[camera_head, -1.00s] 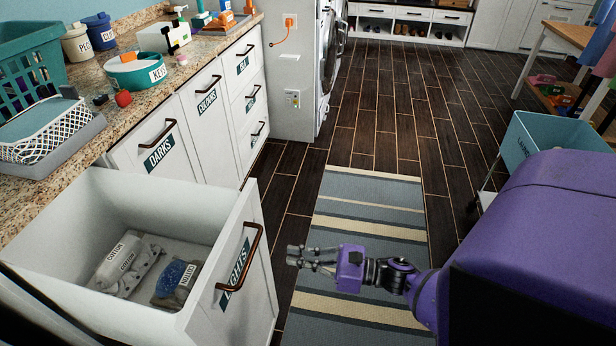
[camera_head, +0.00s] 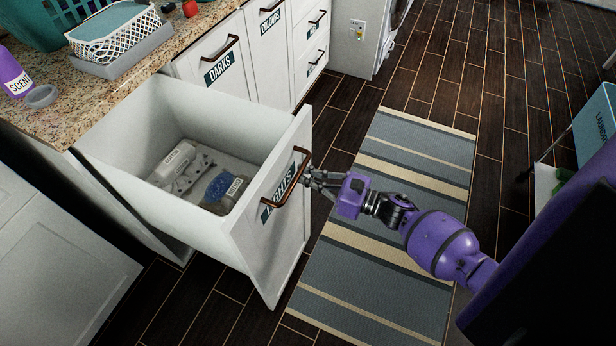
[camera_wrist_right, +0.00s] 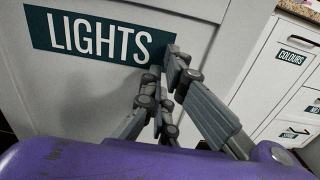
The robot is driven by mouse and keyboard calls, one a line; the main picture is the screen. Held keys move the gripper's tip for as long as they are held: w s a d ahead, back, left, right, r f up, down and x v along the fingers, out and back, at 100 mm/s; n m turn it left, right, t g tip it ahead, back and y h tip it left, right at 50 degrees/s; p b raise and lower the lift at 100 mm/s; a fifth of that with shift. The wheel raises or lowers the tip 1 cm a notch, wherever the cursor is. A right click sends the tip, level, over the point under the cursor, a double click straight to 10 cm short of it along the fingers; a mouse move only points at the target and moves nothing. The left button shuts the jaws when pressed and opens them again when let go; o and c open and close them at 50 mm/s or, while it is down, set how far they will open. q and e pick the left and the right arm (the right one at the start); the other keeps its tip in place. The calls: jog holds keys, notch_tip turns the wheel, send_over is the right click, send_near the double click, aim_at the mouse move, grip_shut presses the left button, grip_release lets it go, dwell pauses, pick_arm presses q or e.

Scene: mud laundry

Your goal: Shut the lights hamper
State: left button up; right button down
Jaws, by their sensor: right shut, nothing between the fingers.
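The lights hamper (camera_head: 262,262) is a white pull-out drawer standing wide open, with a dark LIGHTS label (camera_head: 279,191) and a bronze bar handle (camera_head: 293,178) on its front. In the right wrist view the fingertips (camera_wrist_right: 174,62) are at or very near the panel, by the right end of the label (camera_wrist_right: 98,38); contact is not certain. My left gripper is not in view.
The DARKS hamper (camera_head: 212,83) and COLOURS hamper (camera_head: 270,35) beyond are closed. A granite counter (camera_head: 133,80) holds baskets and a scent bottle (camera_head: 12,75). A striped rug (camera_head: 375,265) lies before the hamper. A teal laundry cart (camera_head: 594,128) stands at right.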

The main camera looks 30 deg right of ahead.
jog(key=b+x, duration=1.8)
jog(key=x, duration=2.3)
jog(key=shift+w+a+f, duration=0.15)
jog(key=shift+a, duration=0.1)
jog(key=shift+w+a+b, duration=0.3)
jog(key=shift+w+a, duration=0.05)
jog(key=shift+w, duration=0.15)
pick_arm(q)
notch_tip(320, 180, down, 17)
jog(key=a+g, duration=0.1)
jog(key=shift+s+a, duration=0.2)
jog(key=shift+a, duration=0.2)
pick_arm(e)
jog(key=shift+w+a+r, duration=0.1)
jog(key=shift+r, duration=0.2)
jog(key=shift+r, duration=0.1)
